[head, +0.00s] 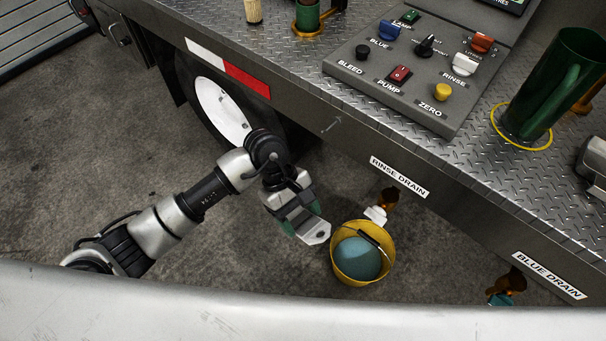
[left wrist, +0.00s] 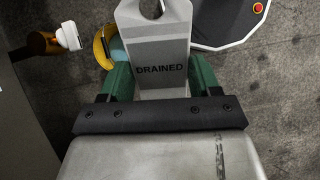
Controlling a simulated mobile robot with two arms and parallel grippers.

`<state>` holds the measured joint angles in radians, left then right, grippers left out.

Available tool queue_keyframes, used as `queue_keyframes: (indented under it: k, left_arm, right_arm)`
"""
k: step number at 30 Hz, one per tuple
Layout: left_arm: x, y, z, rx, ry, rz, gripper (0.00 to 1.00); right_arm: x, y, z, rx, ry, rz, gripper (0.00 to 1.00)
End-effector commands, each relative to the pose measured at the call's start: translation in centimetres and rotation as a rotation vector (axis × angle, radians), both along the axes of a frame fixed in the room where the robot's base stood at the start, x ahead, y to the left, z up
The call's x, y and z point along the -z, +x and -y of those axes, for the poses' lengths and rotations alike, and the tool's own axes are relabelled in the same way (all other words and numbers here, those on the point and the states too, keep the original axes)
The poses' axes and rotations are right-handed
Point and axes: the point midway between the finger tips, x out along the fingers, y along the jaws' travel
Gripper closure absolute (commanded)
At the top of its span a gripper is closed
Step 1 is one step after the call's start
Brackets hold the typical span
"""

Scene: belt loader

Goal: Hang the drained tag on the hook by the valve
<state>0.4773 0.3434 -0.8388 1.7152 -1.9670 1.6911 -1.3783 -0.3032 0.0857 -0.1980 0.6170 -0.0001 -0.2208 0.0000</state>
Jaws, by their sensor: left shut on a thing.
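My left gripper (head: 302,222) is shut on a pale grey tag (head: 315,233), to the left of the yellow bucket. In the left wrist view the tag (left wrist: 158,50) reads DRAINED and has a hole at its far end, with green fingers on both sides. The rinse drain valve (head: 377,213), with a white handle and brass body, is just right of the tag under the truck's edge. It also shows at the upper left in the left wrist view (left wrist: 68,36). I cannot make out the hook in either view. My right gripper is not in view.
A yellow bucket (head: 337,266) with blue-green liquid stands below the rinse drain. A label reading RINSE DRAIN (head: 398,177) is on the deck edge above it. A second valve (head: 501,298) is at the lower right. The floor to the left is clear.

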Motion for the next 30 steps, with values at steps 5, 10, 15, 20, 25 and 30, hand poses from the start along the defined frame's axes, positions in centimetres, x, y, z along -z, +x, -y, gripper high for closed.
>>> queue_keyframes:
  k: [5, 10, 15, 20, 25, 30]
  left_arm:
    - [-0.9, 2.2, 3.1, -0.532, -0.294, -0.168, 0.60]
    - [-1.8, 4.6, 3.8, -0.921, -0.570, -0.183, 0.60]
    - [-1.8, 7.4, 2.8, -1.252, -0.851, -0.103, 0.60]
    - [-0.8, 9.5, 0.5, -1.453, -1.045, 0.018, 0.60]
    - [-0.2, 10.3, -0.9, -1.527, -1.127, 0.091, 0.60]
    - [0.0, 10.7, -1.2, -1.546, -1.144, 0.110, 0.60]
  right_arm:
    - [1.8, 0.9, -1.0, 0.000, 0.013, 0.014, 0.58]
    - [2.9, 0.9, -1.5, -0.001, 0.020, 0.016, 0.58]
    - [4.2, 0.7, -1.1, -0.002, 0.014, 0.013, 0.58]
    - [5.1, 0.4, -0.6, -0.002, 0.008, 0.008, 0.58]
    - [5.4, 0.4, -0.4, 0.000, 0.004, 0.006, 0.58]
    - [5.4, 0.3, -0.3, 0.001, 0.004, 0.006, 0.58]
